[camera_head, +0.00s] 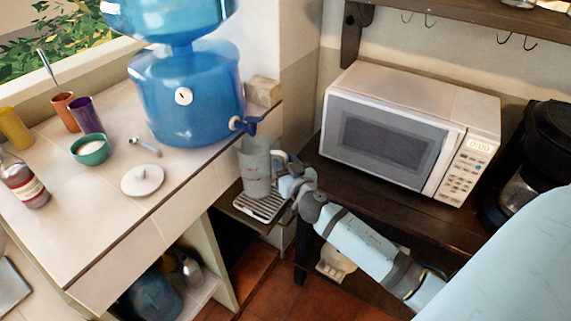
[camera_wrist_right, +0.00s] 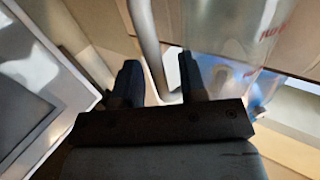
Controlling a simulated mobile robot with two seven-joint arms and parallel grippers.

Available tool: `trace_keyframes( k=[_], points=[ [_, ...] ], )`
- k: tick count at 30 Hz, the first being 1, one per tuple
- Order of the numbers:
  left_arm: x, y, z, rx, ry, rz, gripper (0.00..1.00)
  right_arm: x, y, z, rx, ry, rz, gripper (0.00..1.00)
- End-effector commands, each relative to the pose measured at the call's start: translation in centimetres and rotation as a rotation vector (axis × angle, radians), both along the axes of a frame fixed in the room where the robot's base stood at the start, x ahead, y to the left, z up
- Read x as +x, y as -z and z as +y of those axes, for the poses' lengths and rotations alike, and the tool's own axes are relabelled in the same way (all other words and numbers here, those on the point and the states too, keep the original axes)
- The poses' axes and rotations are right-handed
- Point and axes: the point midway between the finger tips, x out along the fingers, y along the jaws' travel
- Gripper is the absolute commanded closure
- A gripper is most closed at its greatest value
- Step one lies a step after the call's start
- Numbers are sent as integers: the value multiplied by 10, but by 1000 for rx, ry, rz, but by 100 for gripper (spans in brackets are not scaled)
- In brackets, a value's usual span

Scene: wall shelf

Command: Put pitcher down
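The translucent grey pitcher (camera_head: 256,168) is upright under the tap of the blue water dispenser, at the drip tray (camera_head: 245,207). I cannot tell for sure whether its base touches the tray. My right gripper (camera_head: 285,170) is at the pitcher's handle, on its right side. In the right wrist view, the pale handle (camera_wrist_right: 148,45) passes between the two dark fingers of my right gripper (camera_wrist_right: 160,82). The fingers are apart, with a visible gap beside the handle. The pitcher's clear body (camera_wrist_right: 235,45) shows beyond. My left gripper is not in view.
The blue water dispenser (camera_head: 187,95) with its tap (camera_head: 245,125) stands on the tiled counter (camera_head: 95,235). A white microwave (camera_head: 400,130) and a black coffee maker (camera_head: 535,155) stand on the dark table at right.

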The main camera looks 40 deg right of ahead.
Motion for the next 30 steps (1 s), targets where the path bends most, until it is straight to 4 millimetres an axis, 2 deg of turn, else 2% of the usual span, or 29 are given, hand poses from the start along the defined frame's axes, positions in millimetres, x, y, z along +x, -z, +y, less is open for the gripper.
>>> trace_keyframes(
  k=[8,11,21,28,30],
  points=[
    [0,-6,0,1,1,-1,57,0,-6,0,-1,0,-1,62],
    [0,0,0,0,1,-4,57,-15,0,3,2,-1,2,62],
    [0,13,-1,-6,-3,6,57,-87,0,17,2,1,2,62],
    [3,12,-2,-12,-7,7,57,-114,-1,23,1,0,1,62],
    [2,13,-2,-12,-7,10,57,-119,5,27,2,-7,20,62]
  ],
)
